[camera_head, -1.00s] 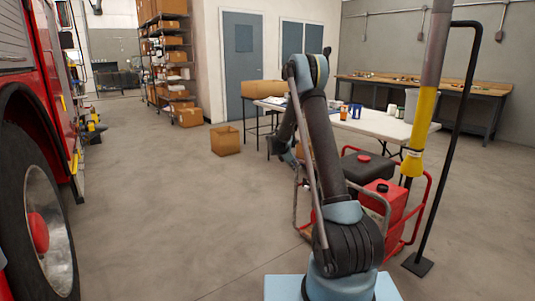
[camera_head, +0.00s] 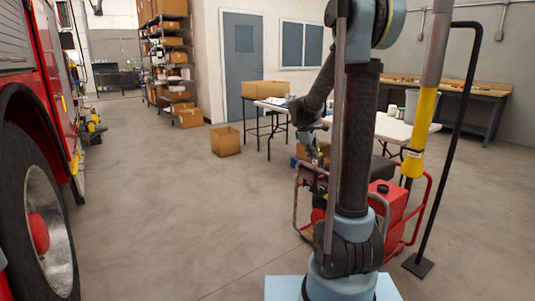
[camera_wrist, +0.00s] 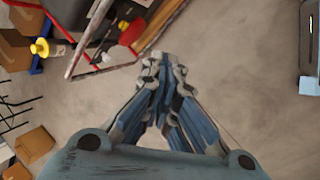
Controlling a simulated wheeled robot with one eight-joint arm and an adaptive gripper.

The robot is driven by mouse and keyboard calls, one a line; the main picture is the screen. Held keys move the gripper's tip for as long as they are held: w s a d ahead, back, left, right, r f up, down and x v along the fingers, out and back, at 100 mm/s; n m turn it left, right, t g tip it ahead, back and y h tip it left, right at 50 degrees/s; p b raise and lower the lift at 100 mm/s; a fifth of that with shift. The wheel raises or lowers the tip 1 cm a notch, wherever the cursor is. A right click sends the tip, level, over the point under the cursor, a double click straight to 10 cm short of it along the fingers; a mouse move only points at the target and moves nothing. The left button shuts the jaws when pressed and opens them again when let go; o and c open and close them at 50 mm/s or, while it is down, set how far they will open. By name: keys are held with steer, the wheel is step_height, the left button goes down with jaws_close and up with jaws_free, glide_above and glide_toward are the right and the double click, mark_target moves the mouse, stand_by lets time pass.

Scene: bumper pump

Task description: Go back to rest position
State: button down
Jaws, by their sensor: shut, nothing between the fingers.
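My gripper (camera_wrist: 162,62) is shut and empty in the wrist view, its blue-grey fingers meeting at the tips over the concrete floor. In the head view my arm stands nearly upright, with the elbow at the top edge and the wrist hanging down on the left. The gripper end there is small and partly lost against the pump unit behind it. The pump unit has a red tubular frame (camera_head: 425,200) and a red tank (camera_head: 388,203). My arm hides part of it. In the wrist view its frame (camera_wrist: 88,38) lies left of the fingers, apart from them.
A grey and yellow pole (camera_head: 420,120) and a black stand (camera_head: 448,150) rise at the right. A white table (camera_head: 392,128) is behind my arm. A red truck (camera_head: 58,100) fills the left edge. A cardboard box (camera_head: 226,142) sits on the floor; the middle floor is clear.

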steer(key=s+r+m+y, duration=0.2)
steer(key=s+m, duration=0.4)
steer(key=s, duration=1.5)
steer(key=s+f+m+y, duration=0.1)
steer(key=s+f+m, duration=0.2)
steer(key=s, duration=0.5)
steer(key=s+a+f+m+g, duration=0.1)
steer(key=s+f+m, duration=0.2)
steer(key=s, duration=0.6)
step_height(320, 180, down, 3)
steer(key=shift+s+a+r+y, duration=0.1)
steer(key=shift+s+a+y, duration=0.1)
steer(key=shift+s+y, duration=0.15)
